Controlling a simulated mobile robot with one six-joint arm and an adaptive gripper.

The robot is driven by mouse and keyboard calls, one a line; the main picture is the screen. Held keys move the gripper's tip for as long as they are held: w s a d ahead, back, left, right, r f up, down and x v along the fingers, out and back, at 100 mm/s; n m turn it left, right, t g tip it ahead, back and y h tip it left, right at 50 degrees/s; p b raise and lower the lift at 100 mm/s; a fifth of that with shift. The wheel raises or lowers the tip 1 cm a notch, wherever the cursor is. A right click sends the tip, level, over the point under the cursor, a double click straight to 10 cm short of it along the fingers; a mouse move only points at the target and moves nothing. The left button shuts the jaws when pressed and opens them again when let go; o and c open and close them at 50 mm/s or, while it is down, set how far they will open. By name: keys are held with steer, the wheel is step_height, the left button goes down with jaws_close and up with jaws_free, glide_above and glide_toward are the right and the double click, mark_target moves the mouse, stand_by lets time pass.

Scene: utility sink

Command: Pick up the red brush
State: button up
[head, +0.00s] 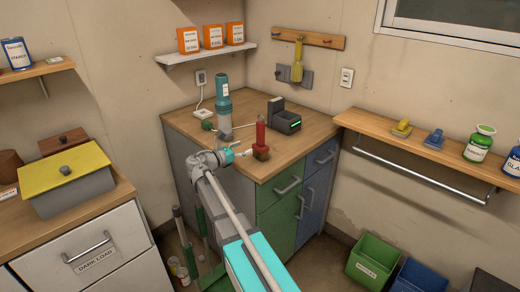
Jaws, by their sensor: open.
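The red brush (261,134) stands upright near the front corner of the wooden counter (290,147), its slim handle up and its darker red-brown base down. My arm reaches up from the bottom of the head view. My gripper (247,153) is at its end, just left of the lower part of the brush, near the counter's front edge. It is open and small in view. I cannot tell whether a fingertip touches the brush.
A teal-and-grey bottle-like device (223,107) stands behind my gripper, with a small green item (207,125) beside it. A black dock (284,117) with a green light is behind the brush. A yellow brush (297,62) hangs on the wall. The right shelf (374,130) sits beyond the counter.

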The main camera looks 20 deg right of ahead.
mark_target(258, 141)
steer(key=shift+x, duration=1.5)
steer(key=shift+d, duration=0.15)
steer(key=shift+r+x, duration=0.15)
steer(key=shift+x, duration=1.1)
steer(key=shift+r+x, duration=0.1)
steer(key=shift+x, duration=1.15)
steer(key=shift+s, duration=0.15)
steer(key=shift+c, duration=0.3)
jaws_close()
